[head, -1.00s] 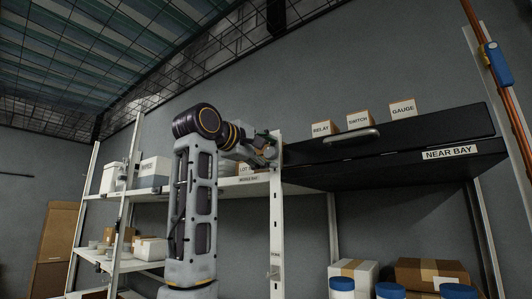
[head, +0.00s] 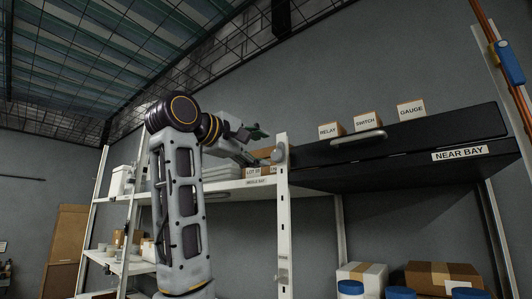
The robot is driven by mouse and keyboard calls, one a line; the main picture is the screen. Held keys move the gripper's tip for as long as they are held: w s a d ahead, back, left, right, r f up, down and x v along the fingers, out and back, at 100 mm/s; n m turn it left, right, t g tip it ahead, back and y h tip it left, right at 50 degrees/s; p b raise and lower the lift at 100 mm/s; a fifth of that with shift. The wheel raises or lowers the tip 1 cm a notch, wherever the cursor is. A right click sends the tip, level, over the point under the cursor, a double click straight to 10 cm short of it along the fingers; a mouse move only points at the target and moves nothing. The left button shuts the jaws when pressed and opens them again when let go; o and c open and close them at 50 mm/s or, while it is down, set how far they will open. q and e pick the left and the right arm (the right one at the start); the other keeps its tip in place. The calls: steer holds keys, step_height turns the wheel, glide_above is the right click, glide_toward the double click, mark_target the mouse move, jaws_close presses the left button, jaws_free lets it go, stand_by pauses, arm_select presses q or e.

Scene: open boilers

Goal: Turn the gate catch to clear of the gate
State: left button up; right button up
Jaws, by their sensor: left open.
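The black gate (head: 400,140) of the near bay has a bar handle (head: 358,140) and a "NEAR BAY" label. A small grey rounded piece, which looks like the gate catch (head: 279,153), sits on the white post (head: 283,215) at the gate's left end. Its exact angle is too small to tell. My left gripper (head: 261,145) is open just left of the post, with its fingers pointing toward the catch. I see nothing held between the fingers. Whether a fingertip touches the catch I cannot tell. My right gripper is out of view.
Boxes labelled RELAY (head: 329,131), SWITCH (head: 367,120) and GAUGE (head: 411,109) stand above the gate. The middle bay left of the post holds a box marked LOT (head: 253,171). Cartons (head: 444,277) and blue-lidded jars (head: 398,293) are below.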

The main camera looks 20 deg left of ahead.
arm_select(q)
steer(key=v, duration=0.5)
stand_by(0.8)
